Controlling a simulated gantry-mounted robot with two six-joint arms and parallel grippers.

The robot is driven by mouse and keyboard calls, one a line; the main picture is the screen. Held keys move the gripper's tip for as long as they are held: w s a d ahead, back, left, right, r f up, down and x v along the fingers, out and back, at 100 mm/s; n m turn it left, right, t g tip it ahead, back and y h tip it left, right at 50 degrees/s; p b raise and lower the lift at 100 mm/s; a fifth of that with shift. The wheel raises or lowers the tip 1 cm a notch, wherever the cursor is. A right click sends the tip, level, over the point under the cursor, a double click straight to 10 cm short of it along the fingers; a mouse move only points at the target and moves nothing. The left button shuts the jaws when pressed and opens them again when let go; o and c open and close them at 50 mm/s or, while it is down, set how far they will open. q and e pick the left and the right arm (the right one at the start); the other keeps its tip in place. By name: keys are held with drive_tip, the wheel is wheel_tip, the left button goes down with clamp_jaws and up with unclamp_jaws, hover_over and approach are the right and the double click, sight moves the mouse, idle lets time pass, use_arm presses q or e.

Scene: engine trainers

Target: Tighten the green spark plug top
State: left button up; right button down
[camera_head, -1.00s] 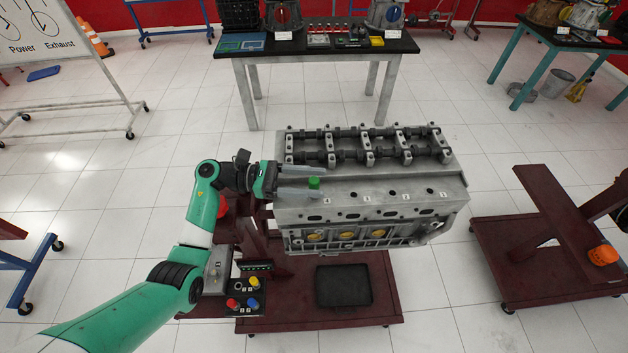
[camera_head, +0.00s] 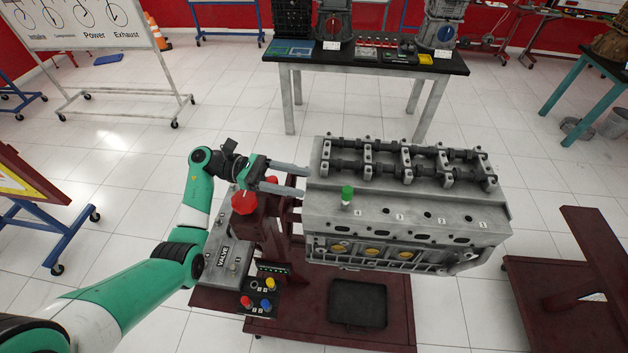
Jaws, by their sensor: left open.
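The green spark plug top (camera_head: 347,192) stands upright on the top face of the grey engine block (camera_head: 420,240), at the hole marked 4. A pale shaft shows below its green cap. My left gripper (camera_head: 305,180) is open and empty, its two long fingers pointing right toward the green top. The fingertips end a little left of the green top, apart from it. My right gripper is not in view.
The block sits on a dark red stand with a black tray (camera_head: 358,303) at its base. A small box of coloured plugs (camera_head: 260,299) and a grey VALVE panel (camera_head: 222,262) are beside my left arm. Camshafts (camera_head: 410,161) rise behind the green top.

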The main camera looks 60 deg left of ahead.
use_arm(q)
drive_tip(key=w+a+r+n+t+y+p, duration=0.1)
drive_tip(key=w+a+r+n+t+y, duration=0.1)
drive_tip(key=w+t+y, duration=0.1)
drive_tip(key=n+t+y+p, duration=0.2)
drive_tip(key=y+p, duration=0.1)
drive_tip(key=p, duration=0.4)
approach(346, 198)
drive_tip(key=shift+w+a+r, duration=0.15)
drive_tip(key=shift+w+r, duration=0.3)
drive_tip(key=shift+w, duration=0.15)
drive_tip(key=shift+w+a+r, duration=0.2)
drive_tip(key=shift+w+r, duration=0.25)
drive_tip(key=shift+w, duration=0.15)
drive_tip(key=shift+s+d+f+n+g, duration=0.1)
drive_tip(key=shift+d+f+n+g, duration=0.15)
drive_tip(key=shift+n+g, duration=0.05)
drive_tip(key=shift+f, duration=0.1)
drive_tip(key=shift+w, duration=0.3)
drive_tip(key=x, duration=1.1)
drive_tip(key=shift+d, duration=0.1)
